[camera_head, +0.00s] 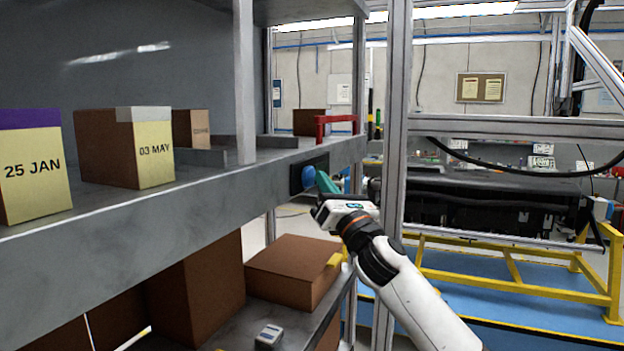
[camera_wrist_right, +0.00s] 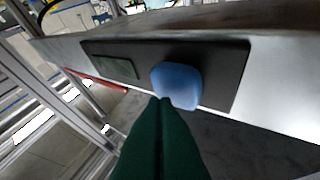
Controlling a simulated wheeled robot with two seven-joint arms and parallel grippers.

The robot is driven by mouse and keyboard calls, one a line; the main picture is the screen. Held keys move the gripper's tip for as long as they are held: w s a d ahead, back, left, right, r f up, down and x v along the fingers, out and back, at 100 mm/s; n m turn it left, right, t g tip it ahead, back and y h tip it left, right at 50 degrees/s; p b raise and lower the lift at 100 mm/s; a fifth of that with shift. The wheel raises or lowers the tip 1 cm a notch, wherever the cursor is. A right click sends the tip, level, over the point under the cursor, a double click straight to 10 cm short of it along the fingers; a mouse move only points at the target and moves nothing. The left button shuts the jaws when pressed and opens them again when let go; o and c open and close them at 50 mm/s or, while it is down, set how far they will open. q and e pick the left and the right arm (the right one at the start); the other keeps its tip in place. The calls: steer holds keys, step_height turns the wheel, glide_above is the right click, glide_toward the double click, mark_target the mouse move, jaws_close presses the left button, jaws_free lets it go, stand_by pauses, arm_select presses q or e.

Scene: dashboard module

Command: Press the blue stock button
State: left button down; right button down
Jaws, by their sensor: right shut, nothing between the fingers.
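The blue stock button (camera_head: 309,177) sits on a dark panel (camera_head: 322,163) on the front edge of the grey shelf. In the right wrist view the rounded blue button (camera_wrist_right: 176,86) stands out from the dark panel (camera_wrist_right: 215,75), beside a small dark green screen (camera_wrist_right: 115,67). My right gripper (camera_head: 324,180) has green fingers, shut and empty. In the right wrist view its fingertips (camera_wrist_right: 162,102) overlap the button's lower edge; I cannot tell whether they touch it. My left gripper is not in view.
The shelf (camera_head: 215,181) holds boxes labelled 25 JAN (camera_head: 33,172) and 03 MAY (camera_head: 152,152). A red handle (camera_head: 337,121) stands near the panel. Brown boxes (camera_head: 290,268) lie on the level below. A metal upright (camera_head: 393,120) rises right of my gripper.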

steer(key=shift+w+a, duration=0.15)
steer(key=shift+a, duration=0.35)
stand_by(0.8)
steer(key=shift+d, duration=0.1)
steer(key=shift+s+d, duration=0.3)
steer(key=shift+d, duration=0.45)
steer(key=d, duration=0.1)
steer(key=s+d+p, duration=0.1)
steer(key=d, duration=0.1)
steer(key=d+p, duration=0.1)
steer(key=shift+s+d, duration=0.25)
steer(key=shift+d, duration=0.15)
stand_by(0.5)
